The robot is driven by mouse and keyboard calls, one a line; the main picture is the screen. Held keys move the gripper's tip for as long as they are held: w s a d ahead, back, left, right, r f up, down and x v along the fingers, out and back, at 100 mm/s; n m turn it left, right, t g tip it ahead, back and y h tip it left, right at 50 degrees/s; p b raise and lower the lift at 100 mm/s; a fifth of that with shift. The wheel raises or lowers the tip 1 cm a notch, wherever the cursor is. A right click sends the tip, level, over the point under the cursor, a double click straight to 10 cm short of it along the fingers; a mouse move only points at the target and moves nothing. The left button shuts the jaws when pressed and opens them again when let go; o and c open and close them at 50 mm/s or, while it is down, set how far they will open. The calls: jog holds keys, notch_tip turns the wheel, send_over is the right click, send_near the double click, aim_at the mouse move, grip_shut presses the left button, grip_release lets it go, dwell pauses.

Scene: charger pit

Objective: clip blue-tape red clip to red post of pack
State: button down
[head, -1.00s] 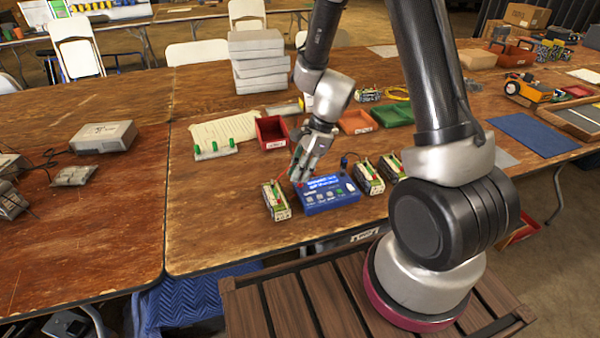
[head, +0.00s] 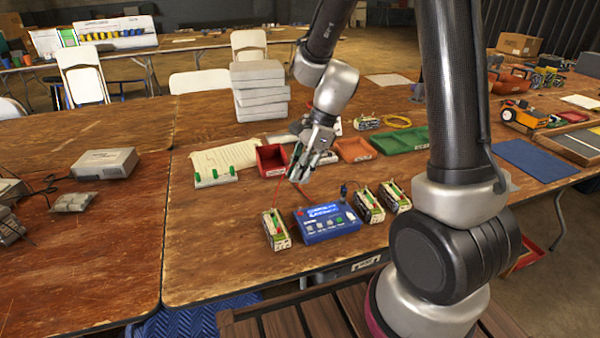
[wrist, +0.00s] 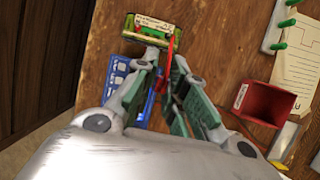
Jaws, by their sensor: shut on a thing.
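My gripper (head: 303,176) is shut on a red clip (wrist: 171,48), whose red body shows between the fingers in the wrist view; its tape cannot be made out. In the head view it hangs above the table, behind and up from the blue charger (head: 327,224). A red lead runs from it. A battery pack (head: 277,232) with a pale label and red and green on top stands left of the charger. In the wrist view a pack (wrist: 150,30) lies beyond the fingertips, and the charger (wrist: 117,78) is partly hidden by the fingers.
Two similar packs (head: 368,206) (head: 396,197) stand right of the charger. A red bin (head: 271,160), an orange tray (head: 355,149) and a green tray (head: 402,140) lie behind. A white strip with green pegs (head: 216,178) is at left. The table front left is clear.

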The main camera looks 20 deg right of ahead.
jog(key=shift+s+d+f+m+t+h, duration=0.25)
jog(key=shift+s+d+m+t+h, duration=0.55)
jog(key=shift+d+m, duration=2.5)
jog(key=shift+s+d+f+m+t+h, duration=0.2)
jog(key=shift+s+d+m+t+h, duration=0.55)
jog(key=shift+d+m, duration=2.55)
jog(key=shift+s+d+f+m+t+h, duration=0.25)
jog(key=shift+s+d+m+t+h, duration=0.6)
jog(key=shift+d+m, duration=2.4)
jog(key=shift+s+d+f+n, duration=0.1)
jog(key=shift+d+n, duration=0.75)
jog(key=shift+f, duration=3.4)
jog(key=shift+f, duration=0.2)
jog(key=c, duration=1.4)
grip_release()
jog(key=shift+o, duration=0.2)
